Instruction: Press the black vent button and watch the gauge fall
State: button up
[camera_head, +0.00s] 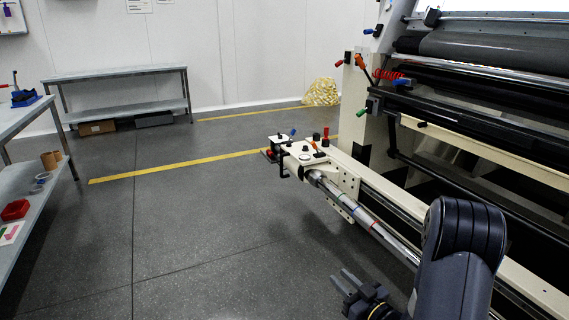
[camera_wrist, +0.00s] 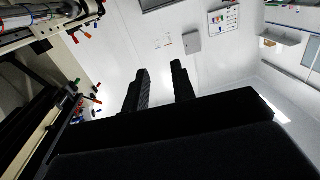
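A small round face (camera_head: 305,156) on the block may be the gauge, too small to read. My gripper (camera_head: 342,279) is below and in front of the block, clear of it. In the wrist view its two dark fingers (camera_wrist: 160,68) are apart with nothing between them.
The large machine with rollers (camera_head: 480,50) fills the right side. A shiny roller shaft (camera_head: 365,215) runs from the block toward my arm. Grey benches stand at the back (camera_head: 115,76) and left (camera_head: 35,195). The grey floor (camera_head: 200,240) at centre is clear.

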grip_shut()
dwell(1.4)
